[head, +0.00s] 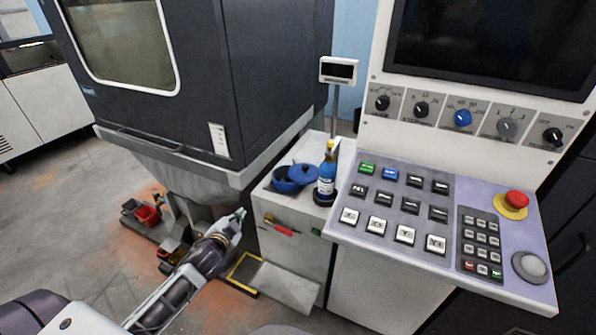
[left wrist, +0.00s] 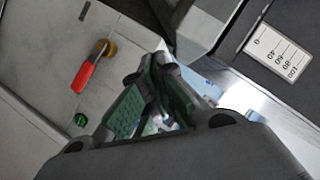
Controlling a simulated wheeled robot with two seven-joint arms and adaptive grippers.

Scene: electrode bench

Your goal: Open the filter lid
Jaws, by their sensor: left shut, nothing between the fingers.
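No part is clearly marked as the filter lid. A blue pot (head: 284,183) with a round blue lid (head: 304,174) stands on the light cabinet (head: 290,250); I cannot tell how the lid rests on it. My left gripper (head: 239,214) is shut and empty, left of the cabinet's front and below the pot. In the left wrist view, the left gripper (left wrist: 152,75) has green finger pads held together. A red handle (head: 284,230) on a brass mount is on the cabinet front; this red handle (left wrist: 83,76) is left of the fingers in the wrist view. My right gripper is not in view.
A blue bottle (head: 326,180) stands right of the pot. The control panel (head: 440,205) juts out at the right. The dark machine (head: 270,75) overhangs at the left. Red bins (head: 147,215) and a yellow-edged frame (head: 243,272) are low on the floor.

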